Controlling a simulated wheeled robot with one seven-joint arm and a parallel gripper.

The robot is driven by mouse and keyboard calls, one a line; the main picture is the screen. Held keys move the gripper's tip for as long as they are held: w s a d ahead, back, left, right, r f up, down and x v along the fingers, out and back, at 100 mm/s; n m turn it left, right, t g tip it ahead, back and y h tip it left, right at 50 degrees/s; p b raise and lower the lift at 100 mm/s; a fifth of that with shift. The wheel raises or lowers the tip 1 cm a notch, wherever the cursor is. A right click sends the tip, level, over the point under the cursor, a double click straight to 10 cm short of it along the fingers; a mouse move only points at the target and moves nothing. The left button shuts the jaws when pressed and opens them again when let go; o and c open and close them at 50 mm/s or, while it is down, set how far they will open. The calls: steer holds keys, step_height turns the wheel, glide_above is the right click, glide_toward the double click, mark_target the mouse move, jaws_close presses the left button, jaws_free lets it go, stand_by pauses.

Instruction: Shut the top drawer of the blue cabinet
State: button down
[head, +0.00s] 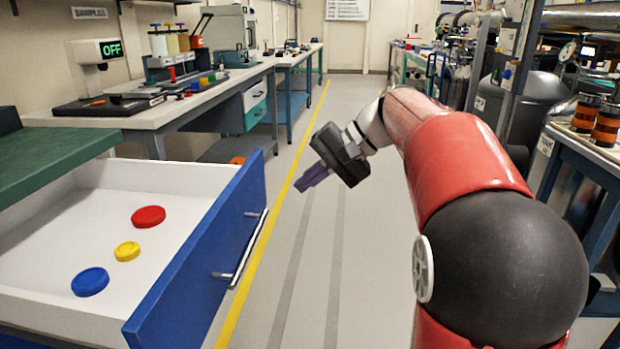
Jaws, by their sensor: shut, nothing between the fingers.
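The top drawer (205,262) of the blue cabinet stands pulled out at the left of the head view. It has a blue front, a white inside and a silver bar handle (243,250). Inside lie a red disc (148,216), a yellow disc (127,251) and a blue disc (90,281). The cabinet's green top (50,158) shows at the left edge; most of its body is out of view. My gripper (306,182) has purple fingers, is shut and empty, and hangs over the aisle to the right of the drawer front, apart from it.
A long workbench (170,110) with instruments runs along the left wall behind the drawer. A blue-legged table (590,165) with orange and black parts stands at the right. The grey floor aisle (330,160) with a yellow line between them is clear.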

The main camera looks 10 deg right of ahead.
mark_target(250, 208)
steer(key=shift+w+a+f, duration=0.5)
steer(key=shift+a+f, duration=0.25)
steer(key=shift+a, duration=0.65)
steer(key=shift+w+a+f, duration=0.55)
steer(key=shift+a+f, duration=0.25)
steer(key=shift+a, duration=0.65)
steer(key=shift+w+a+f, duration=0.5)
steer(key=shift+a+f, duration=0.25)
steer(key=shift+a, duration=0.65)
